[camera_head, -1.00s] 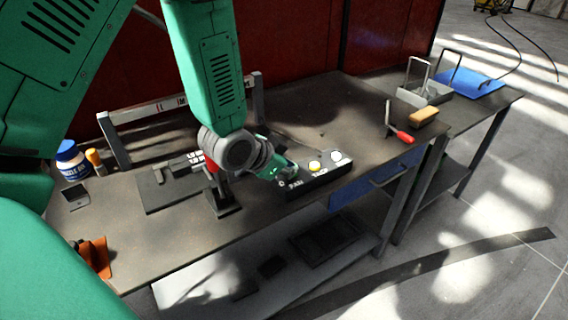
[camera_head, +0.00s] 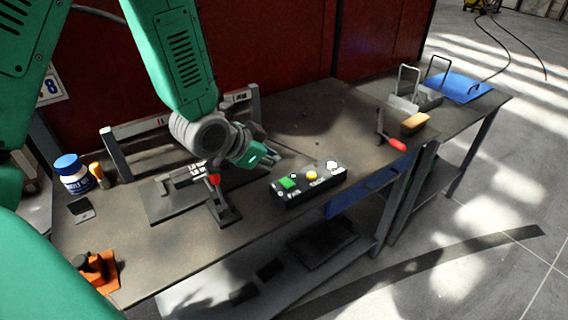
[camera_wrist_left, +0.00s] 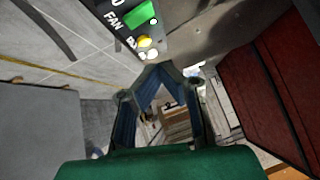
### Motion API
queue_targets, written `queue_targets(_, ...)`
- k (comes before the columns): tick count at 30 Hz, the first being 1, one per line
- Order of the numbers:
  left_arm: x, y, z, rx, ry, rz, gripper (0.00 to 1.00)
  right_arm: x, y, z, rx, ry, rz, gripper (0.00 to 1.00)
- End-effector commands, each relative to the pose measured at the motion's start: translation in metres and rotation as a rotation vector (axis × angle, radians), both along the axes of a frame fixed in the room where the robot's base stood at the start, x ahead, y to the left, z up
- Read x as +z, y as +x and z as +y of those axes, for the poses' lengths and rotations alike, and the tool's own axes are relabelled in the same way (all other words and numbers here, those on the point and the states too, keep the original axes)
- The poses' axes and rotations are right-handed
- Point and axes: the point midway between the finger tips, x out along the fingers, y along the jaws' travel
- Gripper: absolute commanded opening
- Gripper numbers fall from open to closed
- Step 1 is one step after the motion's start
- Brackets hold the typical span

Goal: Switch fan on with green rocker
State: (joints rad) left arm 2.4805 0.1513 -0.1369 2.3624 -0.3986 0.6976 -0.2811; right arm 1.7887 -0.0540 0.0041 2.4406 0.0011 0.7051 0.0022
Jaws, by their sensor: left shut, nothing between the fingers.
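A black control box (camera_head: 318,191) lies near the front edge of the bench. It carries a bright green rocker (camera_head: 287,183) at its left end, above the FAN label, then a yellow button (camera_head: 311,176) and a white button (camera_head: 333,166). Which way the rocker is tipped I cannot tell. My left gripper (camera_head: 274,161) is shut and empty, above and behind the box, apart from the rocker. In the left wrist view the rocker (camera_wrist_left: 141,12) is at the top, beyond the gripper's tips (camera_wrist_left: 160,68). No fan is identifiable. My right gripper is not in view.
A stand with a red knob (camera_head: 214,180) is just left of the box. A blue-capped bottle (camera_head: 72,174) and an orange tool (camera_head: 98,272) are at the left. A red-handled tool (camera_head: 392,143), a yellow-brown block (camera_head: 415,123) and a blue tray (camera_head: 467,88) are at the right.

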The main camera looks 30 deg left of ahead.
Motion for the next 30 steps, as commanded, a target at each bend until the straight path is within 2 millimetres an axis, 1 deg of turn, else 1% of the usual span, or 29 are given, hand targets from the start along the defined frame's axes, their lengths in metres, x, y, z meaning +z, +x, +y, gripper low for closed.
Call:
queue_targets(1,0.009,-0.006,0.005,0.002,-0.002,-0.002,0.0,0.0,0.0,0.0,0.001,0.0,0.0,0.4)
queue_targets(3,0.017,-0.013,0.011,0.001,-0.003,-0.002,0.0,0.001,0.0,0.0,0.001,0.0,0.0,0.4)
queue_targets(6,0.027,-0.022,0.016,0.001,-0.002,-0.003,0.0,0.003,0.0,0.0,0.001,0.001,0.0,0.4)
queue_targets(10,0.033,-0.029,0.02,0.0,0.0,0.0,0.0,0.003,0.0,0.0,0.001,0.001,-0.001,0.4)
queue_targets(30,0.035,-0.03,0.021,0.0,0.0,0.0,0.0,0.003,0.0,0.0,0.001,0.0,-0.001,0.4)
